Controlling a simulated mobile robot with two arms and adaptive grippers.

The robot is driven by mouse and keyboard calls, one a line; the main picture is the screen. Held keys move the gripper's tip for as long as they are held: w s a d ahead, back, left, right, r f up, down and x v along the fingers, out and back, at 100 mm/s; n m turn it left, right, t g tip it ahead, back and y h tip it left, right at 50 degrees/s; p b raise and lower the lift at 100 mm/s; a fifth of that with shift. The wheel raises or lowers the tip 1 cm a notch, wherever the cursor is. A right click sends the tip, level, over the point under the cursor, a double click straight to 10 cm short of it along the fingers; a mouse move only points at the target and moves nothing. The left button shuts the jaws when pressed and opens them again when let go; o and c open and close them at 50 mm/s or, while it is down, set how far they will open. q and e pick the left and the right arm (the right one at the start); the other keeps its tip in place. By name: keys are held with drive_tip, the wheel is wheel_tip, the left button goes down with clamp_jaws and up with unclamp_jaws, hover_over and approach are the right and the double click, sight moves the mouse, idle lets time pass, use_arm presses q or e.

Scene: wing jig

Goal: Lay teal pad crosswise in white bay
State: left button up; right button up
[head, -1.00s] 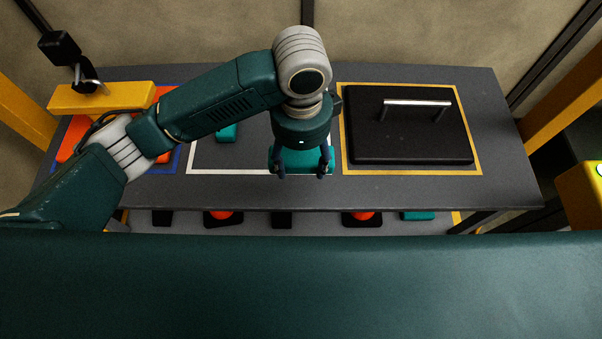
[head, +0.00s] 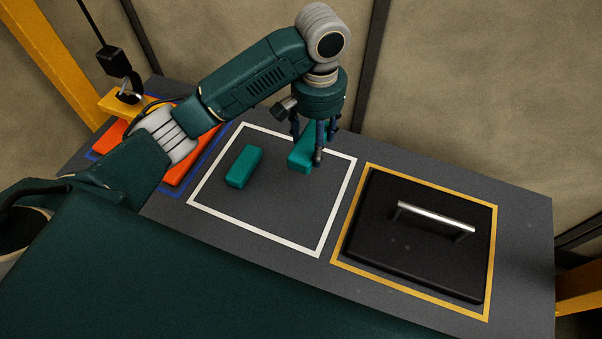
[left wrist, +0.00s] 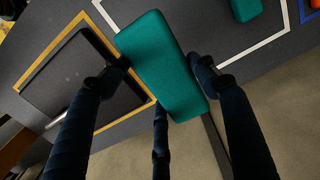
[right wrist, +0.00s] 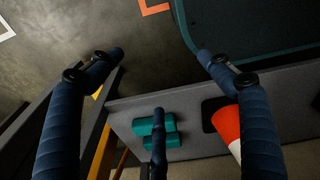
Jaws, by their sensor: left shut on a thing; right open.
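My left gripper (head: 308,148) is shut on a teal pad (head: 301,158), over the far right part of the white-outlined bay (head: 338,202) in the head view. The held pad (left wrist: 160,62) lies between the fingers in the left wrist view. I cannot tell its exact height above the table. A second teal pad (head: 244,166) lies in the left part of the white bay; part of it shows in the left wrist view (left wrist: 245,8). My right gripper (right wrist: 158,62) is open and empty, away from the bay.
Right of the white bay, a black lid with a metal handle (head: 420,250) sits in a yellow outline. An orange block (head: 178,170) lies in the blue outline at left, near a yellow piece (head: 122,104). The right wrist view shows teal pads (right wrist: 155,135) and an orange-white cone (right wrist: 228,132).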

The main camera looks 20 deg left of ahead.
use_arm(q)
wheel_tip(320, 180, down, 5)
drive_tip(key=a, duration=0.1)
drive_tip(key=p, duration=0.1)
hover_over(309, 193)
wheel_tip(309, 193, down, 11)
drive_tip(key=shift+r, duration=0.1)
wheel_tip(309, 193, down, 4)
drive_tip(key=shift+r, duration=0.2)
drive_tip(key=shift+f, duration=0.3)
drive_tip(key=o, duration=1.1)
drive_tip(key=shift+o, duration=0.2)
use_arm(e)
drive_tip(key=s+a, duration=0.1)
drive_tip(key=s+a+r, duration=0.1)
drive_tip(key=s+a, duration=0.1)
drive_tip(key=shift+s+r, duration=0.1)
drive_tip(key=shift+s, duration=0.05)
